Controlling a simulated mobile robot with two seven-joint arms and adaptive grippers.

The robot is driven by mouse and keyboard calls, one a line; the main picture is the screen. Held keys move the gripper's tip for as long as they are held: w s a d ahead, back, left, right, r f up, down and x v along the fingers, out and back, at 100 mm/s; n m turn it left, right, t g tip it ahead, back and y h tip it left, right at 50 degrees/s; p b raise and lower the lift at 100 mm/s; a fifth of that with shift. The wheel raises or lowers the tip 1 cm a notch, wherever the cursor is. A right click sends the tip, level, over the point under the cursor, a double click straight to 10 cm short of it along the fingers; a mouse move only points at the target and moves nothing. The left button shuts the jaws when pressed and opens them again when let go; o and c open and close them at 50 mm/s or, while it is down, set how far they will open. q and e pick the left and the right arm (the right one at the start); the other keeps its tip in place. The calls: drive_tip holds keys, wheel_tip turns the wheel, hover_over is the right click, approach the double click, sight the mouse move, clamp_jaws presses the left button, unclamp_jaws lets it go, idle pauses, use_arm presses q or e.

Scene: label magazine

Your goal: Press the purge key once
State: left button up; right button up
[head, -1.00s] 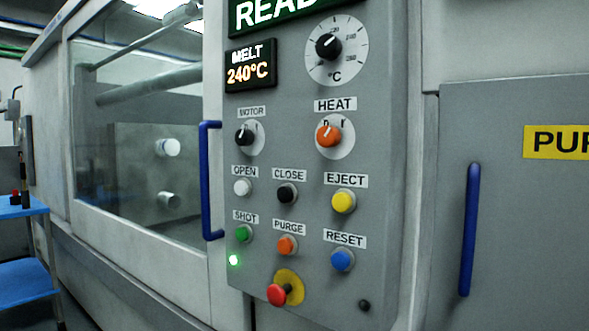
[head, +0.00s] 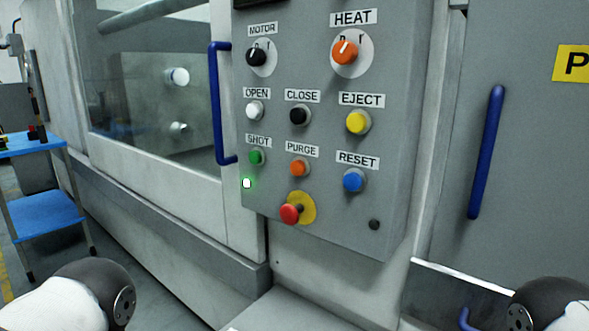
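The purge key is an orange round button (head: 299,167) under the PURGE label on the grey control panel (head: 330,215). It sits between the green SHOT button (head: 257,157) and the blue RESET button (head: 354,180). The black CLOSE button (head: 299,115) is above it, and a red mushroom button on a yellow disc (head: 291,213) is below it. Nothing touches the purge key. Parts of my two arms show at the bottom left and bottom right corners, but neither gripper is in view.
A white OPEN button (head: 255,109) and a yellow EJECT button (head: 358,122) are close by. Blue handles stand left (head: 216,105) and right (head: 487,150) of the panel. A green lamp (head: 247,183) glows. A blue-topped cart (head: 45,214) stands at the left.

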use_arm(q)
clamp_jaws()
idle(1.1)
